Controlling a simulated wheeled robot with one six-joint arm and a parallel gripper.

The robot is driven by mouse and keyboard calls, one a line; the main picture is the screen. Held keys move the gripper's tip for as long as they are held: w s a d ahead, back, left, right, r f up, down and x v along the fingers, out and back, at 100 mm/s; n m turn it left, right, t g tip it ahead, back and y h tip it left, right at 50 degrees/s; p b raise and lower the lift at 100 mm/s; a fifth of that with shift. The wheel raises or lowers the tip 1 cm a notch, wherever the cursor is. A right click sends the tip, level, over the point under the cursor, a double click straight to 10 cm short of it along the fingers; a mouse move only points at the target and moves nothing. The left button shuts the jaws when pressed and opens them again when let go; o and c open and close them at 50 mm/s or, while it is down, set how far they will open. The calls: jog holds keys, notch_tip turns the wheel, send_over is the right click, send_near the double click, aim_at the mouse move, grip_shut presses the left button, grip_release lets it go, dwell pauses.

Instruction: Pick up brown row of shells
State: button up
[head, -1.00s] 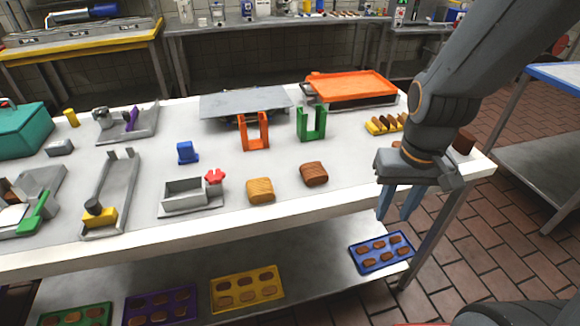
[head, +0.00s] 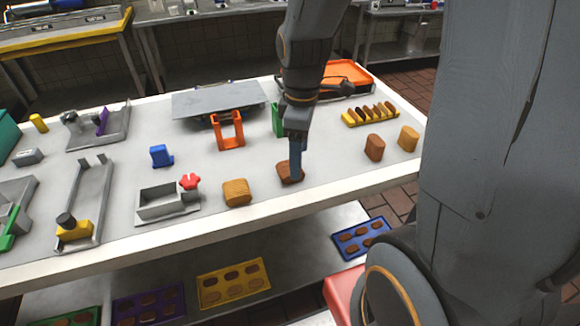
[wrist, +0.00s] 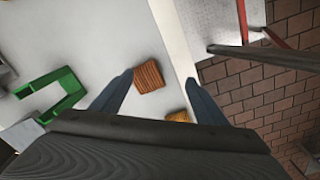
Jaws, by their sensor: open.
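A brown row of shells (head: 285,175), ridged and block-shaped, lies on the white table near its front edge. It also shows in the wrist view (wrist: 149,77), lying between and beyond my open fingers. My gripper (head: 296,176) points down at it in the head view, and its fingers hide part of it. My gripper (wrist: 160,80) is open and empty in the wrist view; I cannot tell its exact height above the table. A second brown row (head: 374,148) stands further right, beside a tan row (head: 408,139).
Another tan row (head: 237,193) lies just left of the near brown row. A green U-shaped holder (head: 277,120) is behind my gripper, partly hidden. An orange holder (head: 229,130) and a grey tray with a red knob (head: 168,202) stand to the left. The table front edge is close.

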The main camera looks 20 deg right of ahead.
jog(key=w+n, duration=0.1)
jog(key=n, duration=0.1)
jog(key=w+r+n, duration=0.1)
jog(key=shift+d+n+p, duration=0.2)
jog(key=shift+n+p, duration=0.2)
jog(key=n, duration=0.1)
jog(key=w+n, duration=0.1)
jog(key=shift+d+n, duration=0.15)
jog(key=shift+n, duration=0.15)
jog(key=shift+w+f+p, duration=0.15)
jog(key=shift+f+p, duration=0.55)
jog(key=shift+f, duration=1.2)
jog(key=shift+w+f+p, duration=0.1)
jog(key=shift+f+p, duration=0.55)
jog(key=shift+f, duration=1.25)
jog(key=shift+c, duration=0.2)
jog(key=c, duration=1.1)
